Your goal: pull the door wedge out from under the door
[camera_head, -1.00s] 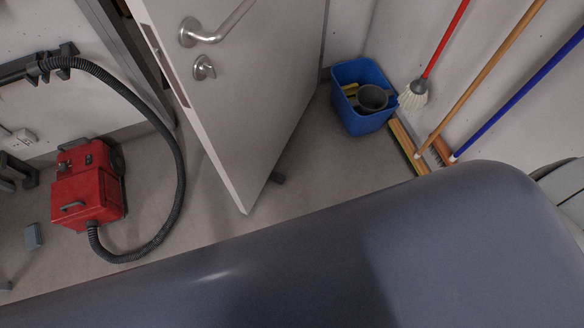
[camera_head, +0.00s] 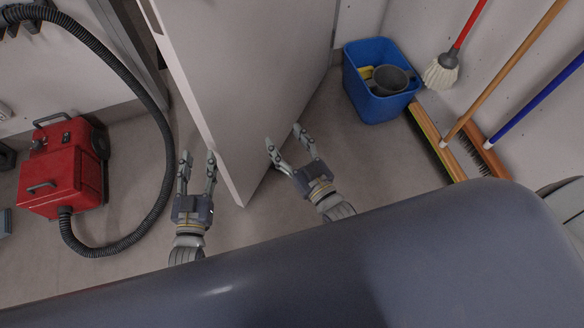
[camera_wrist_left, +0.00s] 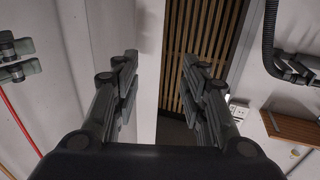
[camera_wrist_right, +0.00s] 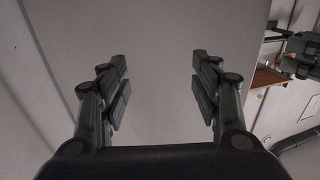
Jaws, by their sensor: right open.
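The grey door (camera_head: 250,70) stands ajar, its lower free corner pointing toward me. The door wedge is not visible now; the area by the door's bottom where it showed earlier is behind my right gripper. My right gripper (camera_head: 284,138) is open and empty, on the right side of the door. In the right wrist view a plain pale surface, likely the door (camera_wrist_right: 155,50), lies beyond the open fingers. My left gripper (camera_head: 197,157) is open and empty, left of the door's free edge. Its fingers also show apart in the left wrist view (camera_wrist_left: 160,60).
A red vacuum cleaner (camera_head: 60,170) with a black hose (camera_head: 160,130) stands at left. A blue bucket (camera_head: 375,105) is at the back right, beside a mop (camera_head: 440,72) and brooms (camera_head: 488,158) against the wall. Floor between door and bucket is clear.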

